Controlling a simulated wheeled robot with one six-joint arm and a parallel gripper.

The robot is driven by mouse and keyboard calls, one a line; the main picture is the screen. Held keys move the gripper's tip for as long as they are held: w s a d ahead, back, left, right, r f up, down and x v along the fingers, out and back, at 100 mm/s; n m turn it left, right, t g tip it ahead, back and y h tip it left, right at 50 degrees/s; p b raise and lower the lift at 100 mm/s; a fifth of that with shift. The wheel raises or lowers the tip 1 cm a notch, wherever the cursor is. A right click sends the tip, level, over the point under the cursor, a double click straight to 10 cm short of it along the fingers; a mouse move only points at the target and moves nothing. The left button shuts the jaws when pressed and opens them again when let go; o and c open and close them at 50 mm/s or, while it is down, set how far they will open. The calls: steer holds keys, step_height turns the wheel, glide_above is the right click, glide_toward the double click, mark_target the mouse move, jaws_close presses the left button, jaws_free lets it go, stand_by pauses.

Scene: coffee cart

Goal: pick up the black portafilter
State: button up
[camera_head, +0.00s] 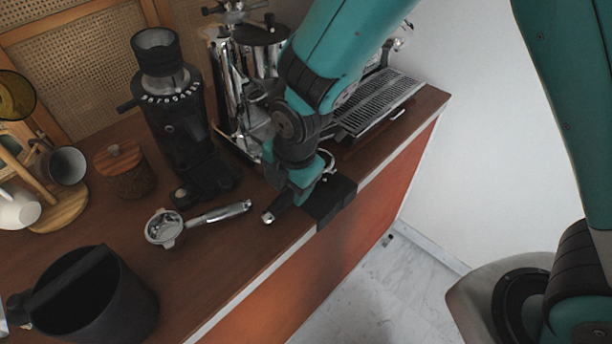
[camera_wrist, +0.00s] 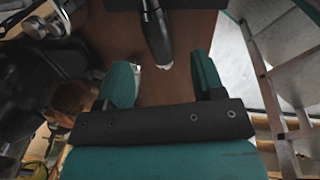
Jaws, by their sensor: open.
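The black portafilter's dark handle (camera_wrist: 157,33) with a bright metal end shows at the top middle of the wrist view. In the head view its handle (camera_head: 281,206) sticks out beside my gripper, near the counter's front edge. Its head is mostly hidden behind my arm. My gripper (camera_wrist: 160,62) is open, with teal fingers to either side of the handle's end in the wrist view. In the head view my gripper (camera_head: 290,191) is over the handle; I cannot tell whether they touch. Nothing is held.
A second portafilter with a chrome handle (camera_head: 222,213) lies to the left. A black grinder (camera_head: 182,130) and an espresso machine (camera_head: 232,95) stand behind. A black knock bin (camera_head: 105,305) stands at front left.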

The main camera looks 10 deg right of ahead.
mark_target(282, 200)
steer(key=shift+w+a+f+p, duration=0.1)
steer(key=shift+a+f+p, duration=0.2)
steer(key=shift+f, duration=0.7)
steer(key=shift+w+a+f+p, duration=0.1)
steer(key=shift+a+f+p, duration=0.2)
steer(key=shift+f, duration=0.65)
steer(key=shift+w+a+f+p, duration=0.15)
steer(key=shift+f+p, duration=0.2)
steer(key=shift+f, duration=0.65)
jaws_close()
